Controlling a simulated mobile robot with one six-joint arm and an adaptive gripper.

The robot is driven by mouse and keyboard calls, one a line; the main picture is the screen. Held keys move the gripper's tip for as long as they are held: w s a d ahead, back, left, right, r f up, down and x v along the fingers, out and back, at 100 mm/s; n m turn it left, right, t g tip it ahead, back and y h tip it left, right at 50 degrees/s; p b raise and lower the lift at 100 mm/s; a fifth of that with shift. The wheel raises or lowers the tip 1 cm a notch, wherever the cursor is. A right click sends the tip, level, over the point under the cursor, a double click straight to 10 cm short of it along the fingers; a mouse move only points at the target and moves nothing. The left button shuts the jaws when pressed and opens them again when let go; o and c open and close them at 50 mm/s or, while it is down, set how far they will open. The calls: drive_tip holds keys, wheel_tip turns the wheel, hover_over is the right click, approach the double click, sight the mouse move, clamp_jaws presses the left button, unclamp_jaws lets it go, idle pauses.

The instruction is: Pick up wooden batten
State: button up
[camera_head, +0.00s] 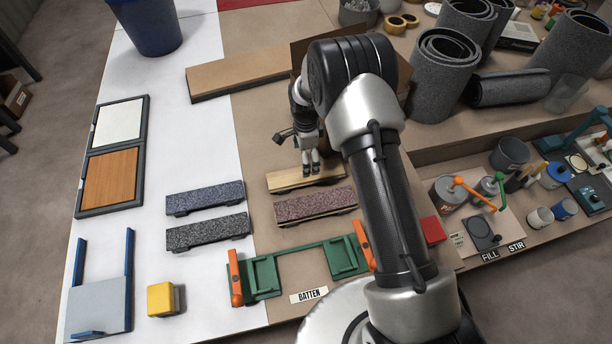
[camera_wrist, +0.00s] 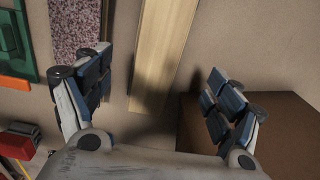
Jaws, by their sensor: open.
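The wooden batten (camera_head: 286,181) is a pale, flat strip lying on the brown tabletop, just behind a speckled maroon strip (camera_head: 316,206). My gripper (camera_head: 311,169) points down over the batten, right of its middle in the head view. In the wrist view the batten (camera_wrist: 164,45) runs between the two spread fingers of my gripper (camera_wrist: 160,82). The fingers are open and nothing is held. The batten's near end in the wrist view is in shadow. I cannot tell the exact height of the fingertips above it.
A green fixture (camera_head: 299,266) with orange handles and a "BATTEN" label (camera_head: 308,295) stands in front. Blue (camera_head: 205,198) and dark speckled strips (camera_head: 208,232) lie left. A brown block (camera_wrist: 250,135) sits close to the right finger. A long brown board (camera_head: 235,75) lies behind.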

wheel_tip(320, 180, down, 8)
drive_tip(key=shift+s+r+b, duration=0.1)
drive_tip(key=shift+r+b, duration=0.1)
drive_tip(key=shift+b, duration=0.65)
drive_tip(key=c, duration=1.4)
drive_tip(key=shift+c, duration=0.2)
drive_tip(key=shift+r, duration=0.1)
